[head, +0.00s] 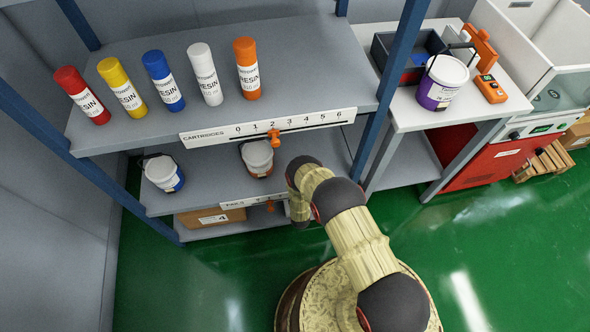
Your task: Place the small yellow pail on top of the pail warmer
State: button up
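No small yellow pail shows clearly. On the middle shelf stand a white-lidded pail with a blue label (164,174) and a white-lidded pail with an orange-brown body (257,158). A larger purple-labelled pail (443,82) with a dark handle stands on the right-hand bench. I cannot tell for certain which thing is the pail warmer; a white open-topped unit with a green display (541,127) stands at the far right. My arm bends down in front of the shelf rack, right of the orange-brown pail; its gripper end is hidden behind my own links.
Several resin cartridges, including a blue one (163,80), stand on the top shelf (300,80). A blue post (388,90) separates rack and bench (410,118). A dark bin (400,52) and an orange device (490,89) are on the bench. Green floor (510,225) is clear at right.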

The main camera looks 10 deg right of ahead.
jog(key=shift+w, duration=0.15)
jog(key=o, duration=1.9)
jog(key=shift+f, duration=0.2)
jog(key=shift+r, duration=0.1)
jog(key=p+v, duration=0.4)
jog(key=v, duration=0.8)
jog(key=shift+s, duration=0.2)
